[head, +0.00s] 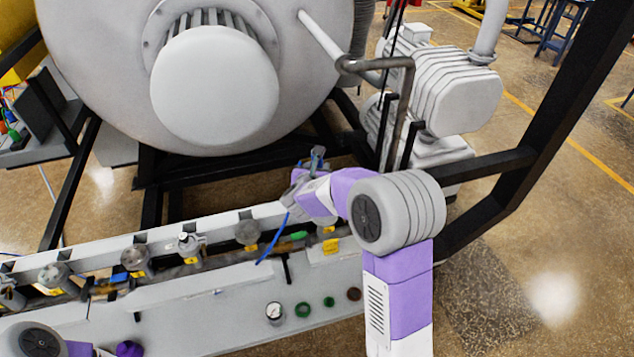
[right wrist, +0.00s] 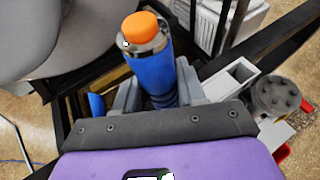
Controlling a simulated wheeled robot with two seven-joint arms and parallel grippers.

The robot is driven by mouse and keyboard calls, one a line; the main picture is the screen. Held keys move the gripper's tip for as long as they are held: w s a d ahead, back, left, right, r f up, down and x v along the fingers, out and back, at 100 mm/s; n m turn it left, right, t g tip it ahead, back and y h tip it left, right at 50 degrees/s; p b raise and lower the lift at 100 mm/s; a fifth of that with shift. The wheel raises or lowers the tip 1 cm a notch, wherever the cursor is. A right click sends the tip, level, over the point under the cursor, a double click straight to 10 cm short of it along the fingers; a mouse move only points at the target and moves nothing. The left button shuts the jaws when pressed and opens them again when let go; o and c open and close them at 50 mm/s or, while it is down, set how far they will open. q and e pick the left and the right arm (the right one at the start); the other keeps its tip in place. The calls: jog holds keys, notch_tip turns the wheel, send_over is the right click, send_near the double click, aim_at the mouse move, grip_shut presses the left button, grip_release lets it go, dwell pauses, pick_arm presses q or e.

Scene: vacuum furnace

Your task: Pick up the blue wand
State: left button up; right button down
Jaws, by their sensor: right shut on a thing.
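The blue wand (right wrist: 155,72) is a thick blue cylinder with a metal collar and an orange end in the right wrist view. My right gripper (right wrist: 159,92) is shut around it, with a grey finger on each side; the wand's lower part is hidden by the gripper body. In the head view my right gripper (head: 308,182) is over the back edge of the grey panel, in front of the big tank; the wand is too small to make out clearly there. My left arm shows only in part at the bottom left, and its gripper is out of the picture.
The grey panel (head: 240,310) with valves, a gauge (head: 274,311) and round buttons runs along the front. A large grey tank (head: 90,60) stands behind it, with a ribbed pump (head: 455,90) at the right. Black frame bars (head: 545,130) border the right side. A thin blue line (head: 272,243) hangs below the gripper.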

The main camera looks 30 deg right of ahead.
notch_tip(320, 180, up, 10)
jog(key=shift+r+p, duration=0.1)
jog(key=shift+p, duration=0.95)
